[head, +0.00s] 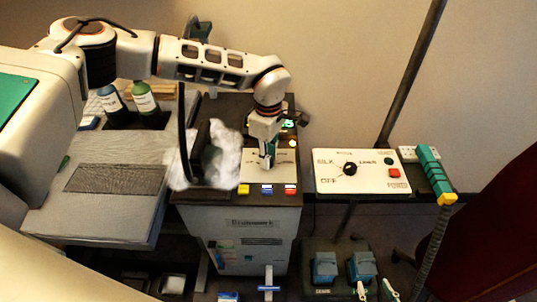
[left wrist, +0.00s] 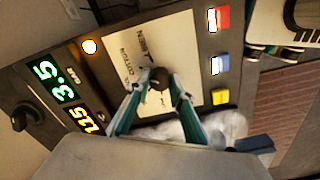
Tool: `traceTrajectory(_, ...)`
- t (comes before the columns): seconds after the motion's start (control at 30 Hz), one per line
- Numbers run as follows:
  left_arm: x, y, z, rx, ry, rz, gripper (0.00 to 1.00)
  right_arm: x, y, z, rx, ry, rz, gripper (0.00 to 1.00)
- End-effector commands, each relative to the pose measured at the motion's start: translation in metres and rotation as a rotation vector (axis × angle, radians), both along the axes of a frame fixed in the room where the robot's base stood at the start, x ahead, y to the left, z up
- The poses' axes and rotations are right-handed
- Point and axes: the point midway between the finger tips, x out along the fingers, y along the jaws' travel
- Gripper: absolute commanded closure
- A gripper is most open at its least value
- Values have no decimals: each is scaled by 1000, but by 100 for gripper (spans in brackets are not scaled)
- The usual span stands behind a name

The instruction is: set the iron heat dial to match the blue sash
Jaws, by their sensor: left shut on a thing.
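My left gripper (head: 267,158) points down at a pale dial plate (head: 286,169) on top of the dark ironing unit. In the left wrist view its teal fingers (left wrist: 158,86) close around a round black dial knob (left wrist: 159,77). The plate there (left wrist: 186,50) carries fabric names; one reads like COTTON. The fingers hide part of the knob, and I cannot tell its exact setting. A dark upright iron (head: 207,147) stands left of the plate, wrapped in white vapour. I cannot make out a blue sash. My right gripper is not in view.
Yellow (head: 243,189), blue (head: 266,190) and red (head: 290,189) buttons line the unit's front edge. A second panel (head: 333,184) with its own black knob (head: 351,169) stands right. A padded board (head: 95,214) and bottles (head: 144,98) are left. Lit displays (left wrist: 60,83) show in the wrist view.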

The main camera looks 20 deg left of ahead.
Motion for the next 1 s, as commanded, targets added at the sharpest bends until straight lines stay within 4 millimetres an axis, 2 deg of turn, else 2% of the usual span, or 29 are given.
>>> traceTrajectory(0.6,-1,1,-1,1,2,-43,100,-2,-4,-5,-7,10,-4,60)
traceTrajectory(0.63,-1,1,-1,1,2,-42,73,-2,-4,-4,-6,10,-5,60)
traceTrajectory(0.7,-1,1,-1,1,2,-42,62,-2,-4,-4,-6,10,-5,60)
traceTrajectory(1.0,0,0,0,0,0,-42,62,-2,-3,-2,-4,7,-5,60)
